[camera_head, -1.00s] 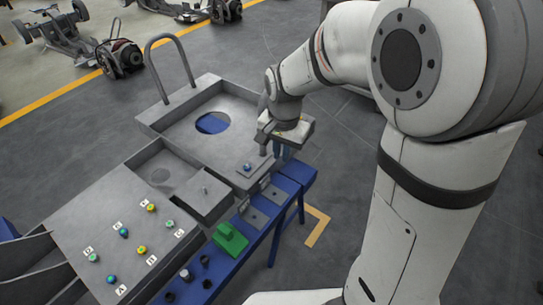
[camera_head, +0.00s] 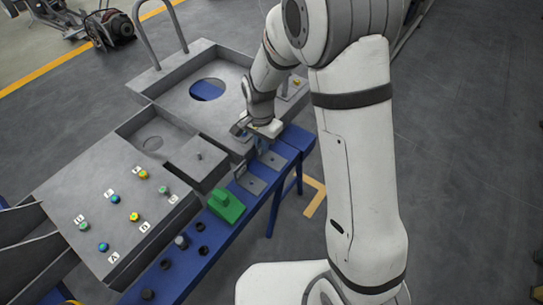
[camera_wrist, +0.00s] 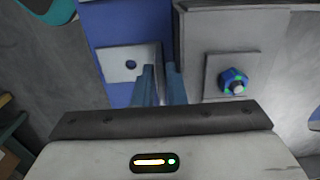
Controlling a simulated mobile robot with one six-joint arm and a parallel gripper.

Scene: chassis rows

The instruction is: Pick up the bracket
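Grey metal pieces that look like brackets lie on the blue bench: one plate (camera_head: 250,183) and another (camera_head: 273,159) nearer my gripper. I cannot tell for sure which is the bracket. My gripper (camera_head: 261,145) points down over the bench's far part. A flat grey plate with a round hole (camera_wrist: 112,68) lies just left of the fingertips. A square plate with a blue bolt (camera_wrist: 235,78) is to their right.
A green block (camera_head: 226,207) and several dark knobs stand on the blue bench (camera_head: 200,262). A grey panel with coloured buttons (camera_head: 97,215) and a grey tray with a round opening (camera_head: 170,92) adjoin it on the left. Open floor lies to the right.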

